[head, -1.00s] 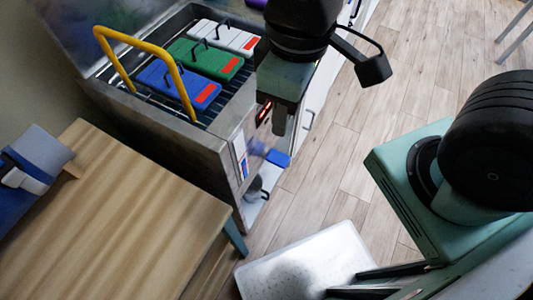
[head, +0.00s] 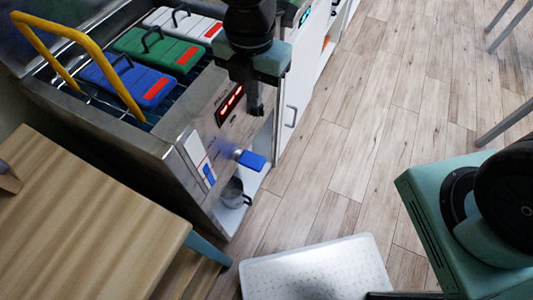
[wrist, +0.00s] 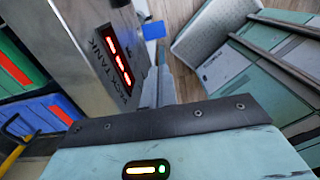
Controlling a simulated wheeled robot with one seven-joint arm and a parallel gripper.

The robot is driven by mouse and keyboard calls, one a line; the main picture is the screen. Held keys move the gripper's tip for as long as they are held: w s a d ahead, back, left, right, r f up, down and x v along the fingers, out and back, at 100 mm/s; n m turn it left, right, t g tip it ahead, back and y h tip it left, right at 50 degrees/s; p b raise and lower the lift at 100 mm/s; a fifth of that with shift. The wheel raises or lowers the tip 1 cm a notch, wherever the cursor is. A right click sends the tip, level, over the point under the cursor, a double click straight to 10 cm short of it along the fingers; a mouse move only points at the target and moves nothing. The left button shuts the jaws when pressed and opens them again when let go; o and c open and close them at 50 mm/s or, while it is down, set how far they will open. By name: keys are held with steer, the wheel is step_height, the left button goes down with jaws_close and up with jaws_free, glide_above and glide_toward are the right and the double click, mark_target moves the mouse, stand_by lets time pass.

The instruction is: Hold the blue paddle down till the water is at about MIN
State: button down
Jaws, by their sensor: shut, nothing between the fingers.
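The blue paddle (head: 250,160) sticks out from the front of the steel tank (head: 185,125), below the red-lit display (head: 230,104). It also shows in the wrist view (wrist: 153,30) near the top. My gripper (head: 257,106) is shut and empty, above the paddle and in front of the tank; a gap shows between them. The wrist view shows its fingers (wrist: 157,88) beside the display. A white gauge panel (head: 195,152) on the tank front has a blue column at its lower part; I cannot read the MIN mark or the exact level.
A grey jug (head: 233,193) stands on the low shelf under the paddle. Blue, green and white packs (head: 127,82) and a yellow handle (head: 75,35) are on the tank's top. A wooden table (head: 90,220) is at left, a white perforated step (head: 315,268) in front.

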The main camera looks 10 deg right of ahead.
mark_target(262, 164)
steer(key=shift+w, duration=0.1)
steer(key=shift+f, duration=0.15)
step_height(262, 164, down, 24)
steer(key=b, duration=0.7)
steer(key=shift+a, duration=0.1)
steer(key=shift+s+d+f+b, duration=0.2)
steer(key=shift+d+f+b, duration=0.1)
steer(key=shift+f, duration=0.3)
steer(key=shift+s+d+f+b, duration=0.2)
steer(key=shift+f+b, duration=0.05)
steer(key=shift+f, duration=0.3)
steer(key=shift+w+r, duration=0.1)
steer(key=shift+r, duration=0.15)
steer(key=shift+a, duration=0.1)
stand_by(4.4)
